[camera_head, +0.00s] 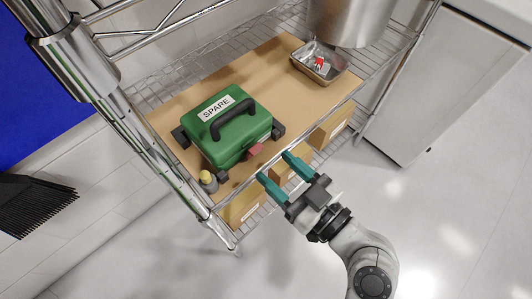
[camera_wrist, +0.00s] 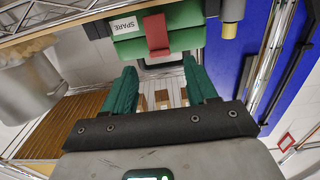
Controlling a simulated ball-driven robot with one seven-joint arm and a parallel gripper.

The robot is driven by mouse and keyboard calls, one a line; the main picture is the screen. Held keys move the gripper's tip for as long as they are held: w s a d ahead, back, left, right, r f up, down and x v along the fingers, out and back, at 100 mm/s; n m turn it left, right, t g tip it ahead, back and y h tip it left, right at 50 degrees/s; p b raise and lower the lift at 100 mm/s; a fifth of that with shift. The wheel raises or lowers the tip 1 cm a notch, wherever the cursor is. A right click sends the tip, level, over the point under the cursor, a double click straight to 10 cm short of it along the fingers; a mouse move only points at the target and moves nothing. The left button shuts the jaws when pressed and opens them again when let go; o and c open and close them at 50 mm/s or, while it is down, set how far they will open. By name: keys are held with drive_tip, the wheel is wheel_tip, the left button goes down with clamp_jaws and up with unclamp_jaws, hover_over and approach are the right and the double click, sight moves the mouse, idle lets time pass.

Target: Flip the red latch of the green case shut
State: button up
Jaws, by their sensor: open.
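The green case (camera_head: 237,148) sits closed-lidded on the cardboard-covered shelf, with a black handle and a SPARE label on top. Its red latch (camera_head: 254,151) juts out from the front side in the head view; its exact angle is hard to tell. The wrist view shows the red latch (camera_wrist: 157,36) at top centre, against the case (camera_wrist: 185,38). My gripper (camera_head: 274,165) is open and empty, its two teal fingers apart just in front of the shelf edge, pointing toward the latch. In the wrist view my gripper (camera_wrist: 159,65) has the latch ahead, between the finger lines, not touching.
A grey bottle with a yellow cap (camera_head: 207,180) stands close beside the case's front left corner. A metal tray (camera_head: 321,70) with a red and white item and a large metal pot (camera_head: 348,22) are at the back right. A wire rail runs along the shelf front.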

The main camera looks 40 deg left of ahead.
sight(254, 153)
drive_tip(key=a, duration=0.4)
drive_tip(key=shift+w+a, duration=0.2)
drive_tip(key=shift+a, duration=0.1)
